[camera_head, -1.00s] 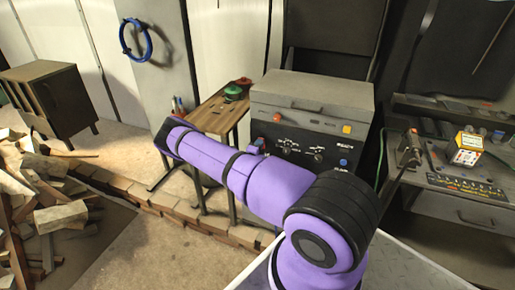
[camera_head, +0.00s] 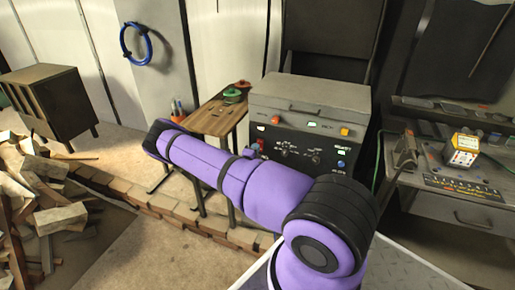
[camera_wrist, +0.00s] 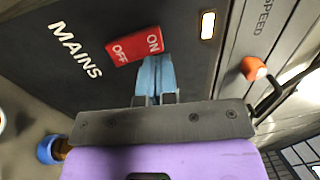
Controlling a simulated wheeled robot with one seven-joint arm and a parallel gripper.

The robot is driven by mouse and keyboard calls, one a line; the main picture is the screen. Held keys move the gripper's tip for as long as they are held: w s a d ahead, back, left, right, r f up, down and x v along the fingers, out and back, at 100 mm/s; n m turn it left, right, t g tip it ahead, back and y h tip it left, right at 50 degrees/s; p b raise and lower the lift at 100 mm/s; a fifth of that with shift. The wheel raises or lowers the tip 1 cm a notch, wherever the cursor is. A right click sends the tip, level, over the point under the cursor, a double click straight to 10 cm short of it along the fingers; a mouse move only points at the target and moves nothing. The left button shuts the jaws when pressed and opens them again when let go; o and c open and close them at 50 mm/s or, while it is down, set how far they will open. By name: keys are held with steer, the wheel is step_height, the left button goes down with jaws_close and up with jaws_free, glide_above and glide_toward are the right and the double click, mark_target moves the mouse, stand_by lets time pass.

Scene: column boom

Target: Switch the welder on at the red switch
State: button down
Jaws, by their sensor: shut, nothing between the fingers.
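The red switch (camera_wrist: 133,47), marked ON and OFF, sits on a dark panel beside the word MAINS in the wrist view. My gripper (camera_wrist: 156,62) is shut and empty, its blue fingertips at the lower edge of the switch, by the ON end. I cannot tell whether they touch it. A small lamp (camera_wrist: 207,25) beside the switch glows. In the head view the welder (camera_head: 310,95) is a grey box with a dark front panel of knobs and bright lamps. My gripper is hidden there behind my purple arm.
An orange knob (camera_wrist: 254,68) and a blue round part (camera_wrist: 48,149) show near my gripper in the wrist view. A wooden table (camera_head: 212,116) stands left of the welder, a workbench (camera_head: 455,205) right. A low brick edging (camera_head: 160,203) and wood pile (camera_head: 40,190) lie left.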

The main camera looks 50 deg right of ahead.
steer(key=s+a+r, duration=0.1)
steer(key=s+a, duration=0.3)
steer(key=a, duration=0.5)
steer(key=shift+a+r, duration=0.3)
steer(key=shift+r, duration=0.1)
steer(key=shift+r, duration=0.1)
steer(key=s+a+r+m+g+y, duration=0.3)
steer(key=a+r+m+g, duration=0.1)
steer(key=r+m, duration=0.55)
steer(key=s+a+r+m+g+y, duration=0.2)
steer(key=s+a+r+m+g, duration=0.15)
steer(key=r+m, duration=0.6)
steer(key=s+a+r+m+g+y, duration=0.35)
steer(key=r+m, duration=0.45)
steer(key=r, duration=0.3)
steer(key=s+a+r+m+t+y, duration=0.9)
steer(key=s+a+r+m, duration=0.4)
steer(key=s+a+r, duration=0.5)
steer(key=shift+s+a+r, duration=0.4)
steer(key=shift+s+r, duration=0.2)
steer(key=shift+s, duration=1)
